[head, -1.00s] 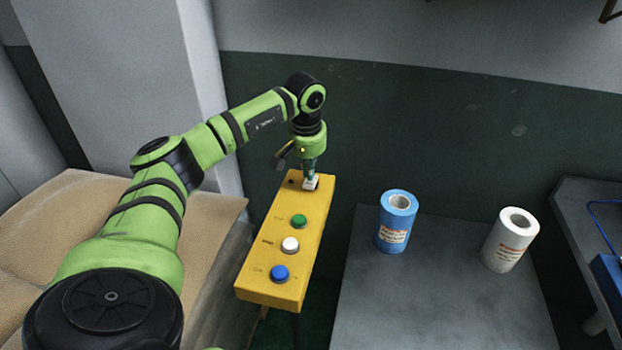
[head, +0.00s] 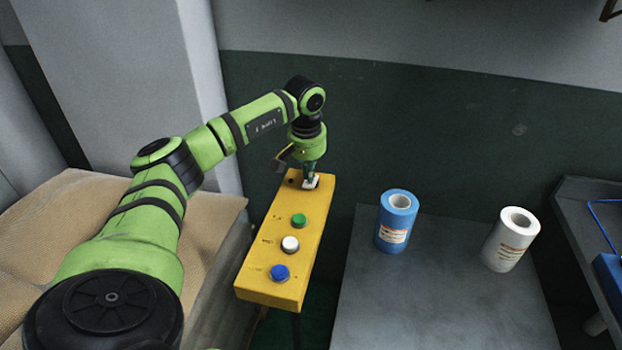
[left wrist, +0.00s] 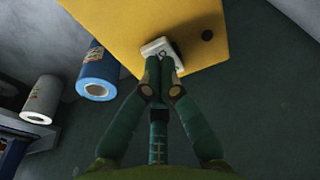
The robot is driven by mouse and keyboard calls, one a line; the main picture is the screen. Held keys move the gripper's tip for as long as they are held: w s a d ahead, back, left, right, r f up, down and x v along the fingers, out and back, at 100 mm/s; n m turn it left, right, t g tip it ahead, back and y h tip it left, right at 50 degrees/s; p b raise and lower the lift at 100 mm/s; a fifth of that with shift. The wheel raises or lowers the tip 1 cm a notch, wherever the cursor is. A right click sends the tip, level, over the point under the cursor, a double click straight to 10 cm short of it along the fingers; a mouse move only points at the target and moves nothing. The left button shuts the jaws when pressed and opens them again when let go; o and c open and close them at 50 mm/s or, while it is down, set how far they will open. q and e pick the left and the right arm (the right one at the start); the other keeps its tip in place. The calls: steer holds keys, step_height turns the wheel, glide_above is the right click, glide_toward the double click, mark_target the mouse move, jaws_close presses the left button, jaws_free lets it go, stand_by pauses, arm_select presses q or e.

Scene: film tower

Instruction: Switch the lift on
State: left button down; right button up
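A yellow control box (head: 262,275) on a stand shows a green button (head: 299,220), a white button (head: 290,244) and a blue button (head: 280,272). At its far end is a small white switch (head: 311,184), also in the left wrist view (left wrist: 158,47). My left gripper (head: 312,176) points down at this switch. In the left wrist view its fingertips (left wrist: 160,62) are together at the switch's edge, with nothing seen between them. They look to touch the switch, and they hide part of it. My right gripper is not in view.
A blue roll (head: 396,222) and a white roll (head: 510,240) stand on a grey table (head: 430,310) to the right. Tan sacks (head: 60,215) lie at the left beneath my arm.

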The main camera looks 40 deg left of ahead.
arm_select(q)
steer(key=shift+f+b, duration=0.35)
steer(key=shift+f, duration=0.4)
steer(key=shift+r, duration=0.1)
step_height(320, 180, up, 7)
steer(key=p, duration=0.6)
stand_by(0.4)
stand_by(0.4)
